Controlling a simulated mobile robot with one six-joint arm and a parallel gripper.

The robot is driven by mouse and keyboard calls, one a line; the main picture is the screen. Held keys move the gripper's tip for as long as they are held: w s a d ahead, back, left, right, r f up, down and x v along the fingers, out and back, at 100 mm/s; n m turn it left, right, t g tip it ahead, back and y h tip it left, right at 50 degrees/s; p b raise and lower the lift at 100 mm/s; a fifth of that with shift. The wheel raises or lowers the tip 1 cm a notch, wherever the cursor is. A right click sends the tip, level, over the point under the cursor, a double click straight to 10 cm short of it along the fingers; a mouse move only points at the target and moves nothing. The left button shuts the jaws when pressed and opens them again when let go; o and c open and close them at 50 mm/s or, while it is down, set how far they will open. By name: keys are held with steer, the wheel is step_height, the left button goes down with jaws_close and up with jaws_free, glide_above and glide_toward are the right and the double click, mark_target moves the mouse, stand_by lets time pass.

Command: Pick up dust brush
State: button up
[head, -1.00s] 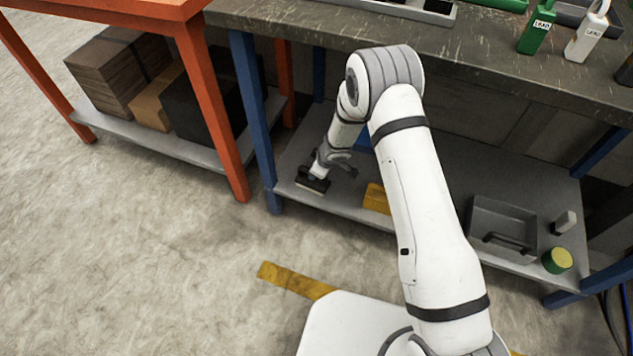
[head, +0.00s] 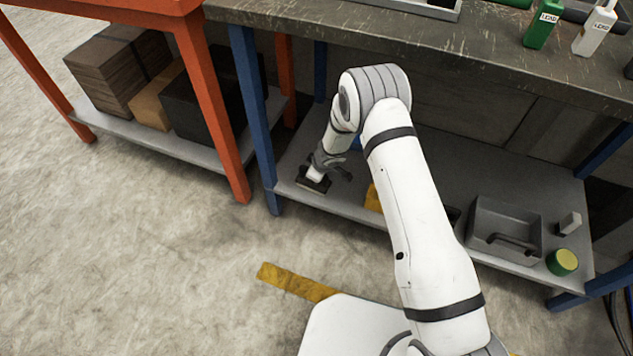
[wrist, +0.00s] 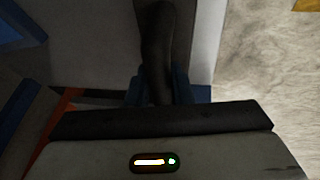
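The dust brush shows in the wrist view as a dark, slightly curved handle (wrist: 157,42) running from the top edge down between my fingers. Its lower part is hidden behind the black front of my gripper, and I cannot make out bristles. My gripper (wrist: 160,88) has one bluish finger on each side of the handle, close against it. Whether they press on it is too dark to tell. In the head view my gripper (head: 318,181) is low at the left end of the lower shelf (head: 292,173), near its front edge; the brush is not clearly distinguishable there.
A yellow block (head: 373,199) is partly hidden behind my arm. A grey tray (head: 485,215), a small grey block (head: 570,223) and a green can with yellow lid (head: 562,262) stand at the shelf's right. The workbench top (head: 480,55) overhangs the shelf. A blue leg (head: 254,120) stands at left.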

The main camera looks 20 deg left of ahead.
jaws_close()
steer(key=shift+r, duration=0.1)
steer(key=shift+r+p, duration=0.45)
steer(key=shift+p, duration=0.05)
step_height(320, 180, up, 3)
steer(key=shift+f+p, duration=0.1)
steer(key=shift+p, duration=1.15)
steer(key=s+d+b, duration=0.5)
steer(key=s+d, duration=0.5)
steer(key=d, duration=0.4)
steer(key=shift+s+d+f, duration=0.15)
steer(key=shift+d+f, duration=0.05)
steer(key=shift+d, duration=0.15)
